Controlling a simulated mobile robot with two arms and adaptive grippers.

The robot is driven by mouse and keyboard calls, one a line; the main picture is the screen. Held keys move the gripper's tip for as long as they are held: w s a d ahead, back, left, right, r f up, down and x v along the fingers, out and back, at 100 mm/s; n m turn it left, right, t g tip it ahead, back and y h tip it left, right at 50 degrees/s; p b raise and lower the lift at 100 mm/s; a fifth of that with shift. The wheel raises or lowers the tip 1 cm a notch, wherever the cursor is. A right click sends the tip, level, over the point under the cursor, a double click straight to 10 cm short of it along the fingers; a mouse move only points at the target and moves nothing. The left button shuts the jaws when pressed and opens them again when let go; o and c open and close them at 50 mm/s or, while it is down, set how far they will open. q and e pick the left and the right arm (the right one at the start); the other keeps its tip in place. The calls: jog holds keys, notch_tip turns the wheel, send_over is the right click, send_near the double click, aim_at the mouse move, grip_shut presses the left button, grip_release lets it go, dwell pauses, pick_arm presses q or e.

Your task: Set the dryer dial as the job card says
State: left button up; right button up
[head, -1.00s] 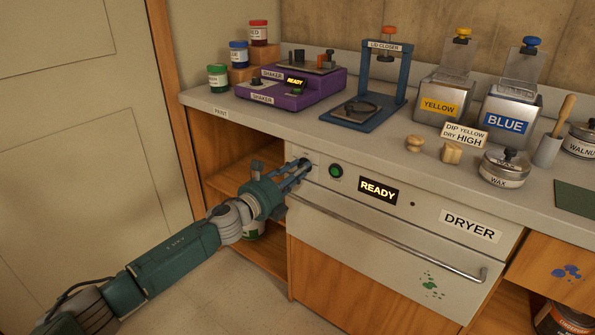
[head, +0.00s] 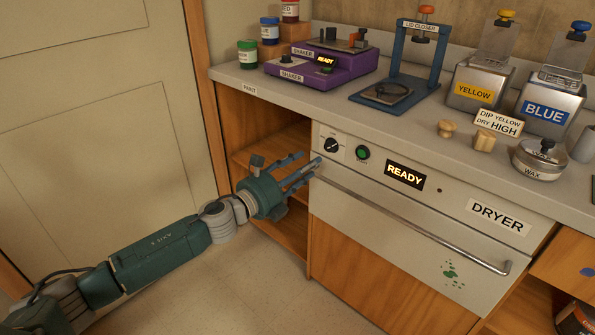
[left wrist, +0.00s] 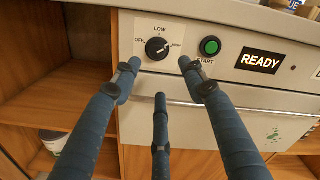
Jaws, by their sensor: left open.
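The black dryer dial (head: 332,145) sits at the left end of the dryer's (head: 400,222) front panel. In the left wrist view the dial (left wrist: 157,48) has OFF at left, LOW on top and a small label at right, likely HIGH. Its white mark points up and right, toward that right label. The job card (head: 498,123) on the counter reads "DIP YELLOW DRY HIGH". My left gripper (head: 308,167) is open and empty, just below and left of the dial, apart from it. My right gripper is not in view.
A green START button (head: 362,153) and a lit READY display (head: 405,176) are right of the dial. The dryer's handle bar (head: 410,222) runs below. An open shelf (head: 265,150) lies left of the dryer. The counter above holds a purple shaker (head: 320,68) and tins.

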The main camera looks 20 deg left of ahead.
pick_arm(q)
jog(key=v, duration=0.3)
dwell(0.4)
jog(key=n+b, duration=0.3)
jog(key=n, duration=1.8)
send_near(327, 148)
jog(key=x, duration=0.7)
jog(key=shift+b+x, duration=0.3)
jog(key=shift+x, duration=0.45)
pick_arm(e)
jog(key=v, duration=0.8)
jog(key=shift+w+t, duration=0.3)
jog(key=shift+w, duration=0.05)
